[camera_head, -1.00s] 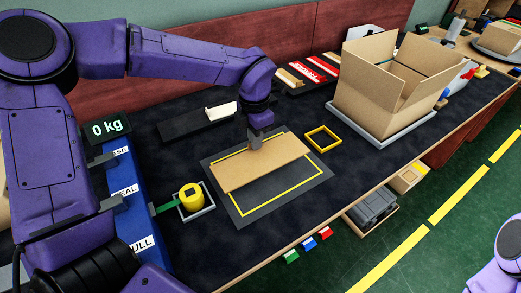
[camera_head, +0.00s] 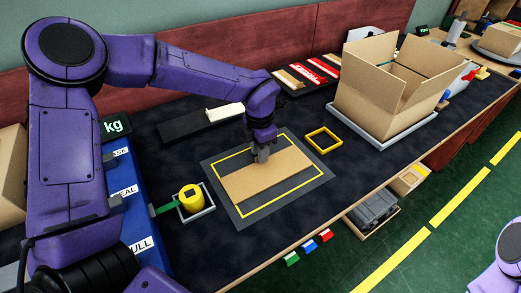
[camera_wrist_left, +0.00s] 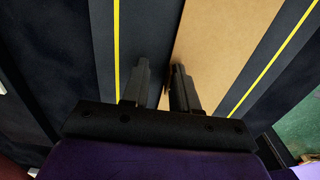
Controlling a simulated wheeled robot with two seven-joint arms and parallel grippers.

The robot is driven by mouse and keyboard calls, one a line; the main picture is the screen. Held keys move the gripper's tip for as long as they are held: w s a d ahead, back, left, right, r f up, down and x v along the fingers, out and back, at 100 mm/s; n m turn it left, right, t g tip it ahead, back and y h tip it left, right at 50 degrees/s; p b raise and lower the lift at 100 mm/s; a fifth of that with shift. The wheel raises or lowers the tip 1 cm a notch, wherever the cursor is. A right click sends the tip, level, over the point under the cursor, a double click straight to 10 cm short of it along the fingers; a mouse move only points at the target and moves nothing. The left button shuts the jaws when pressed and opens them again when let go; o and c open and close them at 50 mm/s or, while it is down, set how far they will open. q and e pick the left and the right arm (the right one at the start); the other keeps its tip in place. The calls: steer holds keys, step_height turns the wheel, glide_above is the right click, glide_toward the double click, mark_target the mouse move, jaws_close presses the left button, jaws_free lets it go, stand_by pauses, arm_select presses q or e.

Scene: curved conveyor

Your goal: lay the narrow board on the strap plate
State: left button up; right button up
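The narrow board (camera_head: 270,181), a flat tan panel, lies along the dark strap plate (camera_head: 306,187), within or close to its yellow outline. My left gripper (camera_head: 262,156) points down at the board's far long edge. In the left wrist view its two fingers (camera_wrist_left: 159,80) stand apart, with an edge of the board (camera_wrist_left: 220,50) running between them. One finger is over the dark plate side and the other is against or over the board. Whether a finger touches the board is unclear. My right gripper is out of view.
A yellow square frame (camera_head: 323,140) lies to the right of the plate. A yellow cylinder (camera_head: 190,196) sits in a small grey tray at left. A large open carton (camera_head: 375,92) stands back right. A dark tray with a white block (camera_head: 224,112) lies behind.

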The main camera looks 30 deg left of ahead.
arm_select(q)
step_height(320, 180, up, 12)
steer(key=p, duration=0.1)
steer(key=shift+r, duration=0.2)
stand_by(0.3)
